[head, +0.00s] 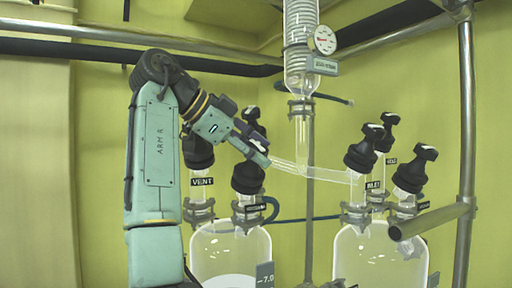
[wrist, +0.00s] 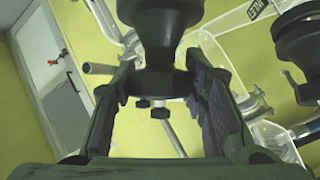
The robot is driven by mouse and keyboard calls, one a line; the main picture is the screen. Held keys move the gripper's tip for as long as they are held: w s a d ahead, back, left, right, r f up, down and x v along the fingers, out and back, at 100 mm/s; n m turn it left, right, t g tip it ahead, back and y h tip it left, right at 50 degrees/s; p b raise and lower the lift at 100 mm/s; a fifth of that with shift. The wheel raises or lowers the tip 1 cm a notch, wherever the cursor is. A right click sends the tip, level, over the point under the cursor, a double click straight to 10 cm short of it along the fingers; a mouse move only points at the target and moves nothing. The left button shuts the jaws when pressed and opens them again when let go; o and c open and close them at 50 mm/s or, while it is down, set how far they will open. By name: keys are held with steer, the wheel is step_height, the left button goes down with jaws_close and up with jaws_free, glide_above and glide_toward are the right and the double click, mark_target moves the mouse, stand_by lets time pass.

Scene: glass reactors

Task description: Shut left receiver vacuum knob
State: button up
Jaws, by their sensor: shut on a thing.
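The left receiver (head: 231,255) is a clear glass vessel with several black-knobbed valves on top. One knob (head: 197,150) stands above a "VENT" label. The front knob (head: 248,178) is above a small dark label that I cannot read surely; it may be the vacuum knob. My gripper (head: 262,152) is at the top of this front knob, partly covering it. In the wrist view a black knob (wrist: 160,25) fills the top centre, its narrower part between the two fingers of my gripper (wrist: 160,84). The gripper is shut on it. The exact finger contact is hard to see.
A third black knob (head: 253,117) stands behind my gripper. A glass tube (head: 320,174) runs right to the right receiver (head: 380,258), which has several black knobs. The condenser (head: 300,50) hangs above. Steel rails (head: 465,130) frame the right side.

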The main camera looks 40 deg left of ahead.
stand_by(0.3)
steer(key=o, duration=1.2)
steer(key=shift+w+f+b, duration=0.1)
steer(key=shift+f+b, duration=0.05)
steer(key=shift+b, duration=0.15)
